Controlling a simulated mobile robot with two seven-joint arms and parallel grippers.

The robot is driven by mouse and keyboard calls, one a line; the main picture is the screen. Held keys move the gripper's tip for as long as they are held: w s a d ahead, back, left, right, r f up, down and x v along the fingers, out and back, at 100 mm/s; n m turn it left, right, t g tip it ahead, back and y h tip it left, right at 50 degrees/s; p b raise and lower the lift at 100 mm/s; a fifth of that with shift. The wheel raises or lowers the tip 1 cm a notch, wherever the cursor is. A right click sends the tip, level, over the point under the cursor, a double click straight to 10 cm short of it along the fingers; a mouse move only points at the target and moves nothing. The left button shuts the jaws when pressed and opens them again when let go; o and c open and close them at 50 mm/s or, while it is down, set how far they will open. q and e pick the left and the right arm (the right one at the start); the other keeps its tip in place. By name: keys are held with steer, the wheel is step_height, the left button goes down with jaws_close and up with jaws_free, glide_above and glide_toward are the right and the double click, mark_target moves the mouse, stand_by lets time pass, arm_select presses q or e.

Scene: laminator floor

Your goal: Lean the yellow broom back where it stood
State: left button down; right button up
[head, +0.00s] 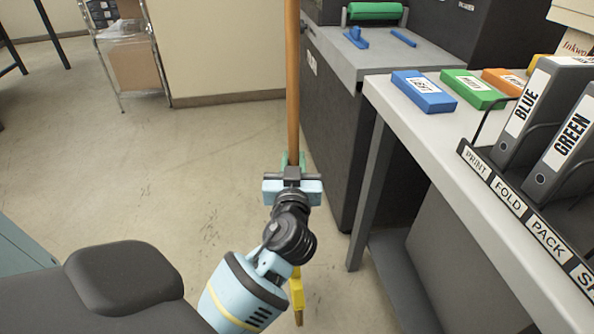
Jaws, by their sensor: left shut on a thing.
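The yellow broom has a long orange-brown handle (293,80) that stands close to upright in the middle of the head view. Its top is cut off by the upper edge of the picture. A yellow part of the broom (297,290) shows low down, below my wrist, and my arm hides the stretch between. My left gripper (292,162) is shut on the handle. My right gripper is not in view.
A dark machine (345,120) with a grey top stands just right of the handle. A white-topped table (405,125) holds labelled boxes, binders and a sorter rack at the right. A wire rack (125,55) stands by the cream wall (215,45). The floor (190,170) at left is clear.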

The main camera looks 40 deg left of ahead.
arm_select(q)
steer(key=shift+w+a+f+b, duration=0.15)
steer(key=shift+f+b, duration=0.25)
steer(key=shift+f, duration=0.5)
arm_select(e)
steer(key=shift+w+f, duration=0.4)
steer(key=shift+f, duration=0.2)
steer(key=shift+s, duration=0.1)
